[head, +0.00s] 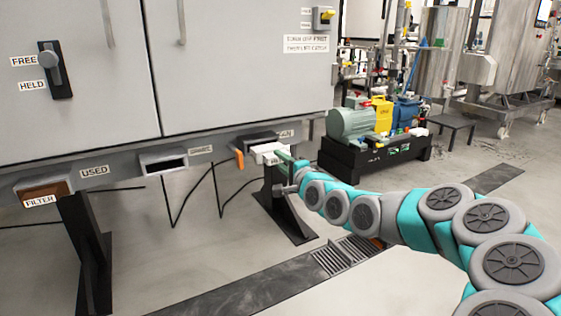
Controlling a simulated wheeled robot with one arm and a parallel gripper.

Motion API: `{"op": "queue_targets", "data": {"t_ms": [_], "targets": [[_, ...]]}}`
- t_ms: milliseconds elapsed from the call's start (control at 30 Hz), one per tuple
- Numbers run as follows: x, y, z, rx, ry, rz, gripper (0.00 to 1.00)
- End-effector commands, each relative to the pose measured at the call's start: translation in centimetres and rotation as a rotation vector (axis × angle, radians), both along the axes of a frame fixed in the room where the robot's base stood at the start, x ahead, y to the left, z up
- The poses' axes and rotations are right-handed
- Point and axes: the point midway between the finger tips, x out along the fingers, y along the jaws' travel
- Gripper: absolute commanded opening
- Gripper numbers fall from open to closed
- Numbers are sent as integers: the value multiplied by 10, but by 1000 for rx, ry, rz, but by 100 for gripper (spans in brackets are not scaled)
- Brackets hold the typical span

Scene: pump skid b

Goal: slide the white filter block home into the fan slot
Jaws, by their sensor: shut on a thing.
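The white filter block (268,151) is at the underside of the grey cabinet, right of centre. My gripper (285,162) is shut on it from the right, and the gripper partly hides it. The fan slot (258,138) is a grey housing directly behind and above the block, with a partly covered label beside it. The block lies right at the front of this slot; I cannot tell whether it is partly inside or only in front.
A middle slot (163,162) shows a dark opening. A left slot marked USED holds a brown filter block (44,192). An orange tab (239,158) hangs beside the fan slot. Black stands (86,250) rise from the floor. A pump skid (375,150) stands behind, right.

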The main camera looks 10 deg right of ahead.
Motion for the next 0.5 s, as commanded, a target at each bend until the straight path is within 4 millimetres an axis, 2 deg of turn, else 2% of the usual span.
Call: {"op": "queue_targets", "data": {"t_ms": [500], "targets": [[7, 2, 1, -1, 0, 0, 0]]}}
